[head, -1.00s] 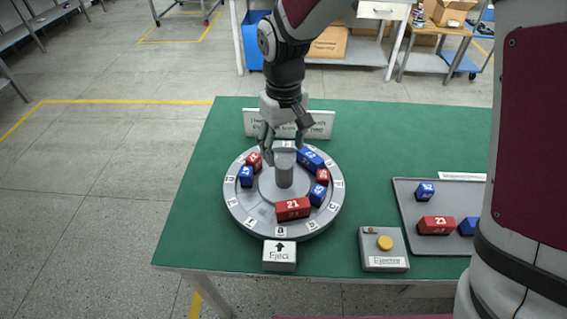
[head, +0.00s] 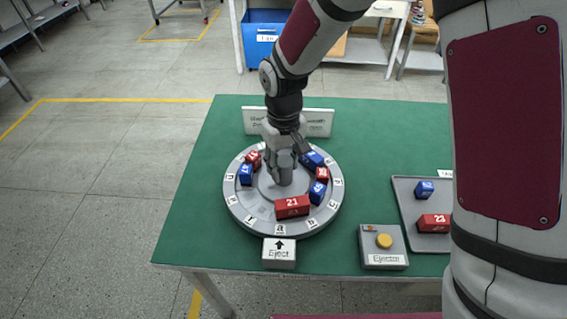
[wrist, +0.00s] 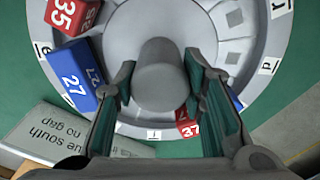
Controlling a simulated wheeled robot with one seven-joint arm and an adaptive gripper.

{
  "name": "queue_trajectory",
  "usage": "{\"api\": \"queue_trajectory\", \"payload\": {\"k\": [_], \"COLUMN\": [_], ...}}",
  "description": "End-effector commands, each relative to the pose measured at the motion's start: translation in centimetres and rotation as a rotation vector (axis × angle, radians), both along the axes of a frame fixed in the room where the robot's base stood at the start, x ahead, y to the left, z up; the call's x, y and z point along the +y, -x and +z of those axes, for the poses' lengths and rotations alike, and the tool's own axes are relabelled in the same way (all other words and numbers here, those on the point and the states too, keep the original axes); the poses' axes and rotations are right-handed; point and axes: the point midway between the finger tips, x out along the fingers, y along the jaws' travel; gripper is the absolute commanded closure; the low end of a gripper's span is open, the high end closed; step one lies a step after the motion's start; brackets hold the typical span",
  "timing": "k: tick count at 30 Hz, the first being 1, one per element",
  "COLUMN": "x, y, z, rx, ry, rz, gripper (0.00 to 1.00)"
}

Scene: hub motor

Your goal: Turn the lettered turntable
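The round grey lettered turntable (head: 239,209) sits on the green table, with letter tags around its rim. A grey knob (head: 285,176) stands upright at its centre. Red and blue numbered blocks stand on the turntable, including red block 21 (head: 292,207) at the front. My gripper (head: 283,160) points down over the knob. In the wrist view, the fingers of my gripper (wrist: 160,75) are apart, one on each side of the knob (wrist: 160,90). Contact with the knob is not clear. Blue block 27 (wrist: 74,80) lies outside the left finger; red block 37 is partly hidden.
A grey tray (head: 405,204) with blocks is farther right, partly hidden by my body. A sign (head: 318,122) stands behind the turntable.

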Motion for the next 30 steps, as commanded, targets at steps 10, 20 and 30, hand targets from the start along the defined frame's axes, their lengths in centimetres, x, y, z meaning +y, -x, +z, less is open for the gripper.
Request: {"api": "queue_trajectory", "payload": {"k": [10,20,30], "x": [0.02,-0.02,-0.01], "y": [0.01,0.02,0.04], "z": [0.0,0.02,0.04], "rx": [0.0,0.001,0.001], "ry": [0.0,0.0,0.0], "rz": [-0.007,-0.094,-0.257], "gripper": [1.0,1.0,1.0]}}
